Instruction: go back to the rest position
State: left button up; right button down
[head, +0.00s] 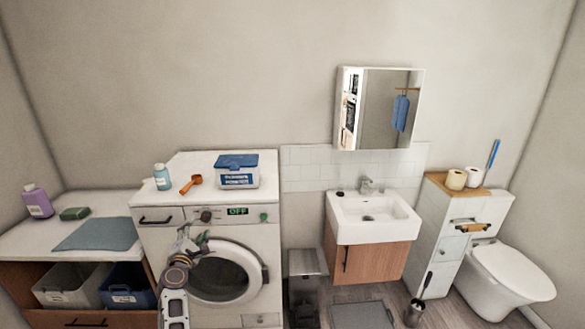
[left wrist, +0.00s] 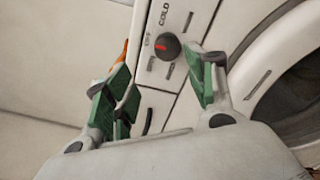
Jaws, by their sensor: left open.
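My left gripper (head: 194,243) is in front of the washing machine (head: 160,235), beside its round door (head: 222,272). In the left wrist view its green-padded fingers (left wrist: 162,84) are spread apart with nothing between them. A dial with a red mark (left wrist: 168,46) on the machine's panel lies just beyond the fingertips and looks apart from them. The dial (head: 206,216) also shows in the head view, above the gripper. My right gripper is in neither view.
On the machine stand a blue-lidded box (head: 237,171), an orange scoop (head: 191,184) and a blue bottle (head: 162,177). A counter (head: 110,203) with bins below is at left. A bin (head: 305,285), sink (head: 372,217) and toilet (head: 508,270) are to the right.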

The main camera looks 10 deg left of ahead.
aim_at(205, 220)
pick_arm(q)
jog(key=shift+w+d+f, duration=0.1)
jog(key=shift+w+d, duration=0.2)
jog(key=shift+w, duration=0.45)
jog(key=shift+w+d+f, duration=0.1)
jog(key=shift+w+d, duration=0.2)
jog(key=shift+w, duration=0.4)
jog(key=shift+x, duration=1.6)
jog(key=shift+a+f, duration=0.1)
jog(key=shift+f, duration=0.05)
jog(key=shift+s, duration=0.15)
